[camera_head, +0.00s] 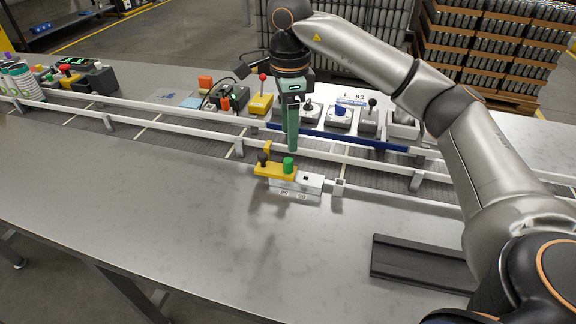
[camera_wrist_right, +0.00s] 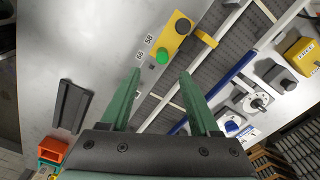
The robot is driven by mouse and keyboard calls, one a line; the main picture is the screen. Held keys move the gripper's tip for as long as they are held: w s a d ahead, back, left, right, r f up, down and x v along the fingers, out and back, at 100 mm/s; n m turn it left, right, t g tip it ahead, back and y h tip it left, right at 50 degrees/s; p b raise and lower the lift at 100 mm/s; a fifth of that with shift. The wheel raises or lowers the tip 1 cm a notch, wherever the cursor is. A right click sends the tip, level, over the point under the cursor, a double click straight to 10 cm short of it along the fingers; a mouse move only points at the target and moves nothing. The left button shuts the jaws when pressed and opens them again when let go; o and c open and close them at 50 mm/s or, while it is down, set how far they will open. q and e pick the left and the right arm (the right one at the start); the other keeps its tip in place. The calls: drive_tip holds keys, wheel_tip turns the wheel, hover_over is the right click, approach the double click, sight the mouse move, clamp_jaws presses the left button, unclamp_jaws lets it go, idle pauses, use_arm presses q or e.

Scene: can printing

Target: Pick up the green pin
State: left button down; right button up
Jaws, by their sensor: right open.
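The green pin (camera_head: 288,164) stands upright in a yellow block (camera_head: 273,172) on the near side of the conveyor. A black pin (camera_head: 263,158) stands at its left in the same block. In the right wrist view the green pin (camera_wrist_right: 162,55) lies beyond the fingertips, between their lines, with the black pin (camera_wrist_right: 183,26) farther off. My right gripper (camera_head: 291,140) is open and empty, pointing down above the green pin; its fingers (camera_wrist_right: 161,72) are spread apart in the wrist view. My left gripper is not in view.
White conveyor rails (camera_head: 370,160) run just behind the block. A white-grey fixture (camera_head: 310,182) adjoins the block at the right. A black tray (camera_head: 420,262) lies at the front right. Switch boxes (camera_head: 339,118) stand behind the conveyor. The front left table is clear.

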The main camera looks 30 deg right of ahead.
sight(289, 160)
drive_tip(key=f, duration=0.8)
drive_tip(key=shift+w+f+p, duration=0.2)
drive_tip(key=shift+f+p, duration=0.1)
drive_tip(key=shift+c, duration=0.4)
clamp_jaws()
